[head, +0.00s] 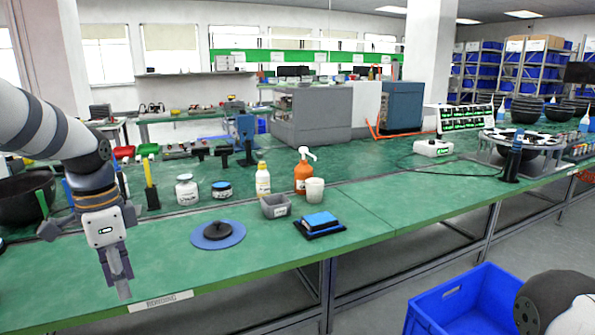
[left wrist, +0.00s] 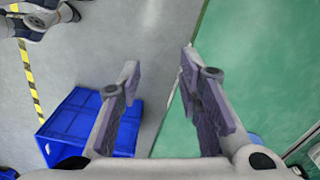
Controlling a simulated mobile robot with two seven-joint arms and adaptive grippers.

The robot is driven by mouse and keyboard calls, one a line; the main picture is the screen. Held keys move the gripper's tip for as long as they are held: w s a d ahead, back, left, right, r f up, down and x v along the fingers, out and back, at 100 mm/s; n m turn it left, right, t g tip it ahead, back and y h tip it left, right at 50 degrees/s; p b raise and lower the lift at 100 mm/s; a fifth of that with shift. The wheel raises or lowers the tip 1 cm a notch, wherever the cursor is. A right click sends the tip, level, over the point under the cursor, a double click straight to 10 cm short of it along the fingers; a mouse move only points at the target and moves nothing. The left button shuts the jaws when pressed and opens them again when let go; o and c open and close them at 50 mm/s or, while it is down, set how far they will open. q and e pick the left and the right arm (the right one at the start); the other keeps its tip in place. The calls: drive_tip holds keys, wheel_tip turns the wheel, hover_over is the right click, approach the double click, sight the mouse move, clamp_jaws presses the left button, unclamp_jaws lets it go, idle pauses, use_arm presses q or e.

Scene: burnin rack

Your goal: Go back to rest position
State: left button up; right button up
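My left gripper (head: 121,278) hangs in front of the left part of the green workbench (head: 290,240), fingers pointing down near its front edge. In the left wrist view the left gripper (left wrist: 160,95) has its two fingers wide apart with nothing between them. Below it show the grey floor and the bench edge. My right gripper is not seen in the head view; only a dark and white part of my right arm shows at the bottom right corner.
A blue disc (head: 218,235), a grey bin (head: 275,206), a blue block on a black pad (head: 320,222), an orange spray bottle (head: 304,175) and a white cup (head: 315,190) stand on the bench. A blue crate (head: 462,302) sits in front of it, low at right.

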use_arm(q)
wheel_tip(320, 180, down, 14)
drive_tip(key=s+d+n, duration=0.2)
drive_tip(key=s+d, duration=0.1)
drive_tip(key=s+d+f+n+g, duration=0.15)
drive_tip(key=s+d+f, duration=0.25)
drive_tip(key=s+f, duration=0.55)
drive_tip(key=s+d+f+n, duration=0.1)
drive_tip(key=s+f+n, duration=0.2)
drive_tip(key=s, duration=0.9)
drive_tip(key=s+d+f+n, duration=0.2)
drive_tip(key=s+f+n, duration=0.1)
drive_tip(key=s, duration=1)
drive_tip(key=shift+d+g, duration=0.25)
drive_tip(key=shift+g, duration=0.1)
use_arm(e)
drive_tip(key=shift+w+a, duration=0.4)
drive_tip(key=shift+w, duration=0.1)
